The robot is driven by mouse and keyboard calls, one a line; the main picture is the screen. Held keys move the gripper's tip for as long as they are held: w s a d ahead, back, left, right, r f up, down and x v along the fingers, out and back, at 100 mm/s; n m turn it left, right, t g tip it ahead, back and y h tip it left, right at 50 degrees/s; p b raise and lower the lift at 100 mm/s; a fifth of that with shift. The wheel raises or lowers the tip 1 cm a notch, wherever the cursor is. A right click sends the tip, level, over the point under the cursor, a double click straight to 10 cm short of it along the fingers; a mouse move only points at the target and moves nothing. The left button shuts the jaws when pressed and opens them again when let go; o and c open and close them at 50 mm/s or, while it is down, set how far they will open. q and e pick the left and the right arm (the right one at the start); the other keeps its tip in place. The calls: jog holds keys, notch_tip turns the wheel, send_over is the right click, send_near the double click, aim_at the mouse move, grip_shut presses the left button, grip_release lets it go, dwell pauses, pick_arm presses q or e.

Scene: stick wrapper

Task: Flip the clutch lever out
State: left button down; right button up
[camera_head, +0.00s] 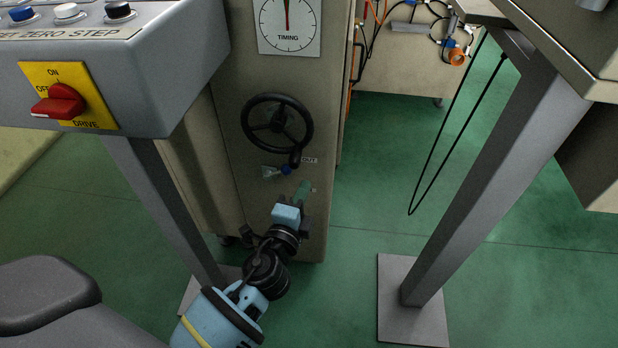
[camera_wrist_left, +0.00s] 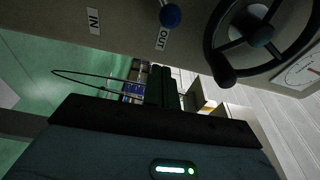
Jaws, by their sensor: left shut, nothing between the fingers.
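The clutch lever has a blue knob (camera_head: 286,169) and a short metal arm (camera_head: 270,171), below the black handwheel on the beige machine panel. In the left wrist view the blue knob (camera_wrist_left: 170,15) is right beside the OUT label (camera_wrist_left: 165,38); the IN label (camera_wrist_left: 94,21) is farther left. My left gripper (camera_head: 304,187) is just below and right of the knob in the head view, apart from it as far as I can see. Its dark fingers (camera_wrist_left: 161,85) are together and empty. My right gripper is in neither view.
The black handwheel (camera_head: 277,122) with its crank grip is directly above the lever. A timing dial (camera_head: 288,24) is higher up. A grey control box (camera_head: 120,70) juts out at left, and a grey post (camera_head: 480,170) stands at right. Green floor between is clear.

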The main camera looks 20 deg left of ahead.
pick_arm(q)
jog(key=s, duration=0.5)
jog(key=shift+d, duration=0.35)
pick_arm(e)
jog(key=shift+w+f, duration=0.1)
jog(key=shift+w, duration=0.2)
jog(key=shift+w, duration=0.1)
pick_arm(q)
jog(key=shift+f, duration=0.1)
